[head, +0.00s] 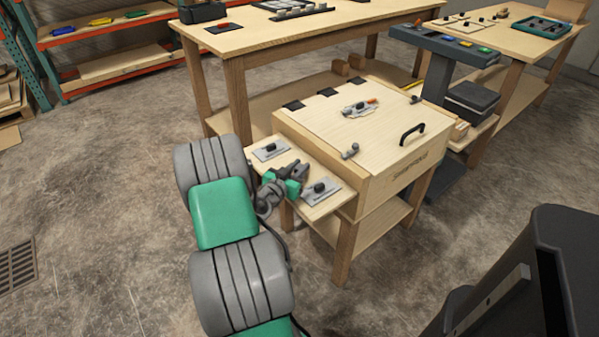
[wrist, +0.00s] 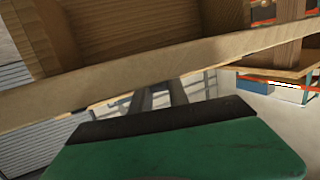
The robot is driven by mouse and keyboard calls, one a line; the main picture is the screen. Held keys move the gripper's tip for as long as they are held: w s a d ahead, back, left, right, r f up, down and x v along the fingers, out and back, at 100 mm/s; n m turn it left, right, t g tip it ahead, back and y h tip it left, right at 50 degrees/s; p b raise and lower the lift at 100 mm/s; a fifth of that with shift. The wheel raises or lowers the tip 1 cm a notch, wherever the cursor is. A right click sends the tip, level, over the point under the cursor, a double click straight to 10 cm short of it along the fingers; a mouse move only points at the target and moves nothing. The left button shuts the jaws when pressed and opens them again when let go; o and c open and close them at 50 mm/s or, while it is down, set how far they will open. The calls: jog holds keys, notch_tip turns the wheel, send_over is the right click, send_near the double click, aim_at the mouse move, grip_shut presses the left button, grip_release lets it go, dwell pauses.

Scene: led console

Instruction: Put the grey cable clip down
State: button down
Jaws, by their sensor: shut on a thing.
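My gripper (head: 297,171) is in the middle of the head view, over the narrow wooden side ledge of a lidded wooden box. It is between two metal plates with dark knobs, the rear plate (head: 269,150) and the front plate (head: 326,194). The jaws are shut on a small grey thing, taken to be the grey cable clip; its outline blends with the grey fingers. In the wrist view the two dark fingers (wrist: 160,96) run behind a wooden edge (wrist: 200,62), which hides their tips and the clip.
A workbench (head: 270,40) stands behind, and a dark grey stand (head: 445,45) at right. Open floor (head: 110,200) lies left.

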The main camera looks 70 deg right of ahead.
jog(key=shift+f, duration=0.45)
jog(key=shift+f, duration=0.2)
jog(key=c, duration=1.3)
grip_release()
jog(key=shift+o, duration=0.2)
